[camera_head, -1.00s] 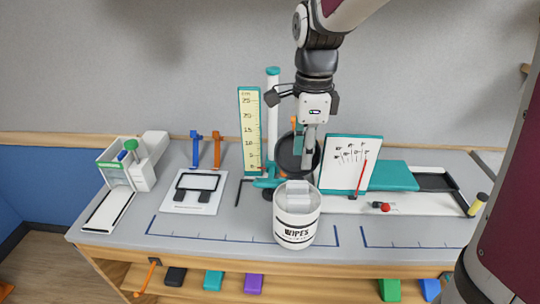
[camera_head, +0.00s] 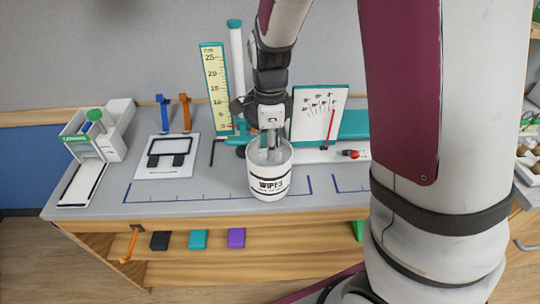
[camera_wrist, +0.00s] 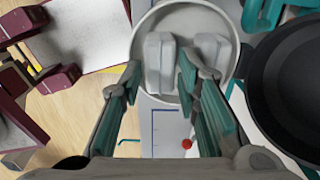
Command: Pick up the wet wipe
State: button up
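The white round tub labelled WIPES (camera_head: 269,188) stands upright near the bench's front edge. The wet wipe (camera_wrist: 160,63) is a pale folded piece at its mouth. A second pale piece (camera_wrist: 212,52) shows beside it, partly behind my right finger. My gripper (camera_head: 270,155) points down at the tub's mouth and mostly hides the wipe in the head view. In the wrist view my gripper (camera_wrist: 160,78) is open, its teal-padded fingers apart on either side of the wipe. I cannot tell whether the fingers touch it or how deep they are.
Behind the tub stand a yellow ruler board (camera_head: 215,88) and a white chart board (camera_head: 319,115). A black round pan (camera_wrist: 288,85) is close on the right in the wrist view. A white tray with a black frame (camera_head: 168,157) lies left. Bench space left of the tub is clear.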

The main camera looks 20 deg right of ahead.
jog(key=shift+f, duration=0.95)
jog(key=c, duration=0.5)
jog(key=shift+r, duration=0.15)
jog(key=shift+w+r, duration=0.1)
jog(key=shift+r, duration=0.45)
notch_tip(320, 180, up, 2)
jog(key=shift+r, duration=0.1)
jog(key=s+a, duration=0.1)
jog(key=s, duration=0.4)
jog(key=s+a+r+p, duration=0.1)
jog(key=s+a, duration=0.1)
jog(key=s, duration=0.3)
jog(key=s+a, duration=0.2)
jog(key=s, duration=0.3)
jog(key=shift+s+r, duration=0.2)
jog(key=shift+r, duration=0.05)
